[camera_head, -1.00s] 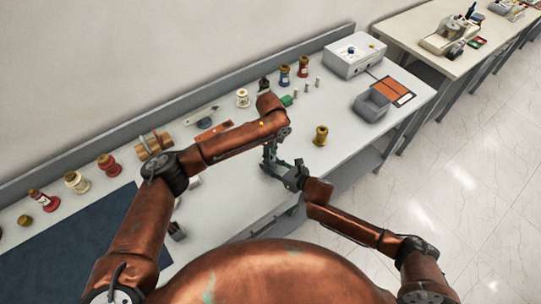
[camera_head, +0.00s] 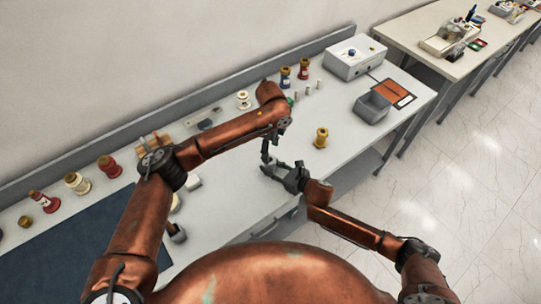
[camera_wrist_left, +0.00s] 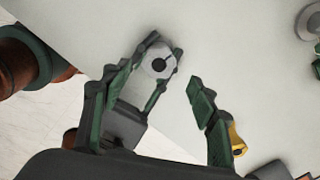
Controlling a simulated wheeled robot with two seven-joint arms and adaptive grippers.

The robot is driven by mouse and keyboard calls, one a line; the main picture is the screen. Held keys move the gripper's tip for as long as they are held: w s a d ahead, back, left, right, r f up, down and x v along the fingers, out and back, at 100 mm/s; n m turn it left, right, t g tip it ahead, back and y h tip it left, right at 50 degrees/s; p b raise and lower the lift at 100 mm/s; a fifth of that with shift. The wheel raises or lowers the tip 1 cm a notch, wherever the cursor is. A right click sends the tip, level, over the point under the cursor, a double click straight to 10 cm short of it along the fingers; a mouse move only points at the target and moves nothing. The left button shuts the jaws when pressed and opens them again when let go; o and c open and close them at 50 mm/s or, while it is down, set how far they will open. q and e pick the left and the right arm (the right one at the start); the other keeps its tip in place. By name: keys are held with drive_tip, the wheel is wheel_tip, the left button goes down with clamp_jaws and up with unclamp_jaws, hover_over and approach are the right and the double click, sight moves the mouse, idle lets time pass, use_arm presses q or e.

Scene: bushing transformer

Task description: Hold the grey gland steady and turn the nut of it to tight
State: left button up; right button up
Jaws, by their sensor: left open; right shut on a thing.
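The grey gland (camera_wrist_left: 158,66) shows end-on in the left wrist view as a pale round part with a dark hole. My right gripper (camera_head: 277,167) is shut on it and holds it over the front part of the table. My left gripper (camera_head: 266,157) comes down from above, close to the right one. In the left wrist view my left gripper (camera_wrist_left: 163,82) is open, its green fingers spread on either side of the gland's area, the right finger clearly apart from it. The nut cannot be told apart from the gland body. In the head view the gland is too small to make out.
The white table (camera_head: 235,207) is clear around the grippers. A yellow spool-like part (camera_head: 321,137) stands to the right, with a grey bin (camera_head: 372,108) beyond. Several bushings, including a red one (camera_head: 109,166), line the back. A dark blue mat (camera_head: 75,247) lies at left.

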sight(270, 157)
drive_tip(key=shift+f, duration=0.1)
use_arm(q)
wheel_tip(270, 157, up, 7)
drive_tip(key=shift+f, duration=0.15)
wheel_tip(270, 157, down, 12)
drive_tip(key=shift+n, duration=1)
